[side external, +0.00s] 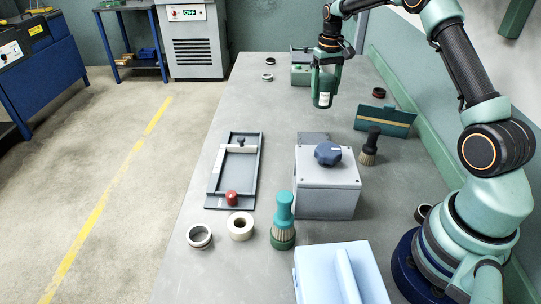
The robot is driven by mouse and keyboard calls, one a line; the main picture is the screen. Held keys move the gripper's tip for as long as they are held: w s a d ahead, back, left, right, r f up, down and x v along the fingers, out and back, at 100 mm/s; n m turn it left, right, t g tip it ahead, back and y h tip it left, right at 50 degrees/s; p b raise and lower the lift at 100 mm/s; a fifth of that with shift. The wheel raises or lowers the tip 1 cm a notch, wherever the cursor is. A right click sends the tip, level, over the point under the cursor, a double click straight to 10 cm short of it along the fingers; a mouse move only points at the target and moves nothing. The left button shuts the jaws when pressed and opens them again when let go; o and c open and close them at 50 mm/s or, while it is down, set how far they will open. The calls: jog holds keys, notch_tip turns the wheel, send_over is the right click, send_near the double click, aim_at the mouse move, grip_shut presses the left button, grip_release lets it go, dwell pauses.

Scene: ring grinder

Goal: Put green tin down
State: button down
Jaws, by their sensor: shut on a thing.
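My gripper (326,75) is at the upper middle of the side external view, pointing down over the far part of the bench. It is shut on the green tin (324,99), a small green cylinder with a white label. The tin hangs upright between the fingers. It looks to be above the bench top, though its exact height is hard to tell. Part of the tin's upper side is hidden by the fingers.
A green device (301,75) stands just behind the tin. A teal holder (384,120) and a dark brush (370,146) are to the right. A grey box with a blue knob (328,180) stands nearer. The bench (262,115) left of the tin is clear.

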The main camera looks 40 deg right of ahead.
jog(key=shift+f, duration=4)
jog(key=shift+f, duration=0.1)
grip_release()
